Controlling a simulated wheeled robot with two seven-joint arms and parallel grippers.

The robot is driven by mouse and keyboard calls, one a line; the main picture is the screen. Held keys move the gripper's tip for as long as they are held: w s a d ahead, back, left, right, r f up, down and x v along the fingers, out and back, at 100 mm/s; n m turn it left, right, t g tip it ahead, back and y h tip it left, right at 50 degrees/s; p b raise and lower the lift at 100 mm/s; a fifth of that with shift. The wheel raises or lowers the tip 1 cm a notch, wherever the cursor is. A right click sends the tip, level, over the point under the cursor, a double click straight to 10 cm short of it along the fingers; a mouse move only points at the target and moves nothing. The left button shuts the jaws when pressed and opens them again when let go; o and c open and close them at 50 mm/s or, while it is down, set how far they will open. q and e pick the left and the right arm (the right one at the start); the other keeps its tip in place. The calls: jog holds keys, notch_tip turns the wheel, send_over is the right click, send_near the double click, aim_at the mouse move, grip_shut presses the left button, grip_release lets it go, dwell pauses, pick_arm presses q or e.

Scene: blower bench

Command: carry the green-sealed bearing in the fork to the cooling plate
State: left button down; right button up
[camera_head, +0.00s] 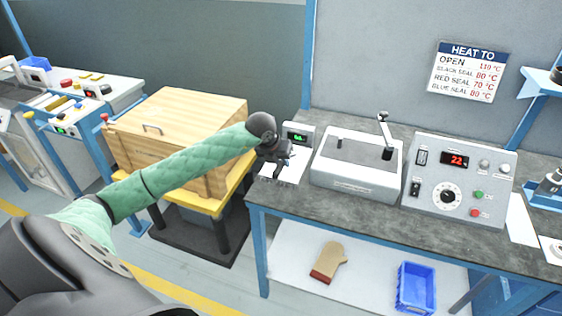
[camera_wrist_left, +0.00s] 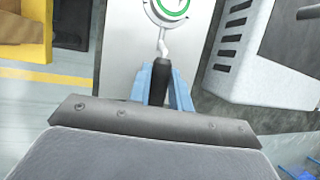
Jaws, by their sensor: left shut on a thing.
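My left gripper (camera_head: 283,158) is above the left end of the bench. In the left wrist view its blue fingers (camera_wrist_left: 160,88) are shut on the black handle of the fork (camera_wrist_left: 162,47). The green-sealed bearing (camera_wrist_left: 172,7) shows at the fork's far end, cut off by the top edge of that view. A pale flat plate (camera_wrist_left: 125,45) lies beneath the fork. It also shows in the head view as a white patch (camera_head: 293,172) under my gripper. I cannot tell whether the bearing touches it or hangs above. My right gripper is out of view.
A small green-digit display (camera_head: 298,134) stands behind my gripper. A grey heater box (camera_head: 355,180) with an upright lever is just to the right, then a control box (camera_head: 458,180) reading 22. A wooden crate (camera_head: 175,125) on a yellow-topped stand is at the left. A wall sign (camera_head: 467,72) lists temperatures.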

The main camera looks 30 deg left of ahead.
pick_arm(q)
jog(key=c, duration=1.2)
grip_release()
jog(key=shift+f, duration=0.1)
jog(key=shift+b+v, duration=1.2)
jog(key=shift+v, duration=2.75)
